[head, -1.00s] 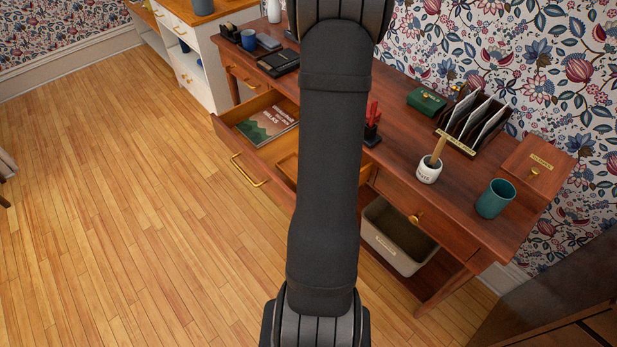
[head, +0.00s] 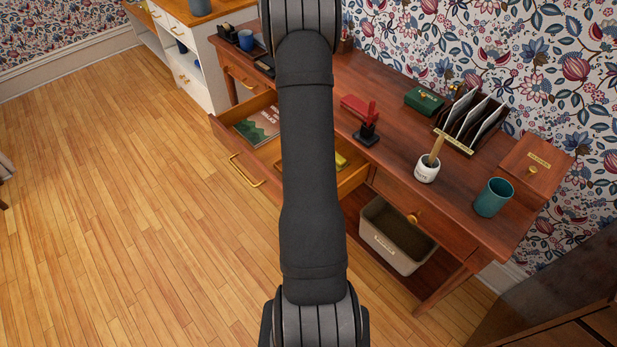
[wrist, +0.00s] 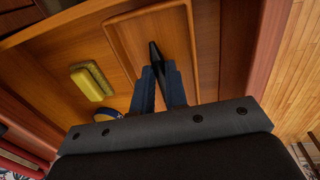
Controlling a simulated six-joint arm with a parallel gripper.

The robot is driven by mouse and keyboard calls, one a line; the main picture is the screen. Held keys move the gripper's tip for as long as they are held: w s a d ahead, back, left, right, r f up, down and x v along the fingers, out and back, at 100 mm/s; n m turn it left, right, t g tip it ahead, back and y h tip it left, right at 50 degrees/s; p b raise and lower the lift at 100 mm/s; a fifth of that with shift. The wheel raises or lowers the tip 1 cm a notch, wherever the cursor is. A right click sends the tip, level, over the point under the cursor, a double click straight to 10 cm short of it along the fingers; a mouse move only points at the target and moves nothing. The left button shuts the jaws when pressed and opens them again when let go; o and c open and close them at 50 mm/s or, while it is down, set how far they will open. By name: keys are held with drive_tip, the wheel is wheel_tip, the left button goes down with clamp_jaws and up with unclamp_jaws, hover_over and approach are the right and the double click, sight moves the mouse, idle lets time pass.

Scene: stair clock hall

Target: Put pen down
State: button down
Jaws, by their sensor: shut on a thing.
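In the wrist view my gripper (wrist: 158,84) is shut on a dark, slim pen (wrist: 155,54), whose end sticks out past the fingertips. The pen is over a shallow wooden tray (wrist: 119,54) inside the open drawer (wrist: 212,50). I cannot tell whether the pen touches the tray floor. In the head view my arm hides the gripper, the pen and most of the tray; the drawer also shows there (head: 262,149).
A book (head: 257,125) lies in the drawer's left part. On the desk (head: 392,150) stand a stamp (head: 366,132) and a white pot (head: 427,169).

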drive_tip(key=c, duration=1.4)
unclamp_jaws()
drive_tip(key=shift+f, duration=0.15)
drive_tip(key=shift+c, duration=0.2)
wheel_tip(320, 180, up, 12)
drive_tip(key=s+a, duration=0.1)
drive_tip(key=shift+s+a, duration=0.1)
drive_tip(key=f, duration=0.8)
drive_tip(key=w+d+f, duration=0.1)
drive_tip(key=f, duration=0.3)
drive_tip(key=shift+w+d, duration=0.1)
drive_tip(key=shift+r, duration=0.15)
